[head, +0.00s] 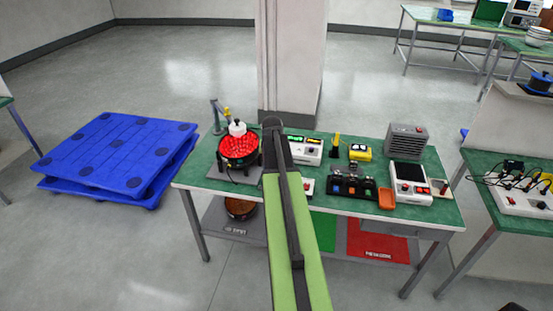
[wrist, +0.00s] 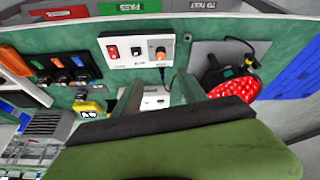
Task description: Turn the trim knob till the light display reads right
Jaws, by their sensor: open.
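The light display (head: 238,148) is a round dish of lit red lamps at the left of the green bench; in the wrist view (wrist: 232,92) it is right of my fingers. A white control box (wrist: 116,36) has a red switch and an orange-ringed knob (wrist: 160,53), which looks like the trim knob. In the head view the box (head: 308,187) is mostly hidden behind my arm. My gripper (wrist: 156,80) is open and empty, its two fingers apart over the bench, with the knob beyond the tips, not between them. The knob's setting is too small to read.
A white meter with green digits (head: 305,151) stands behind the box.

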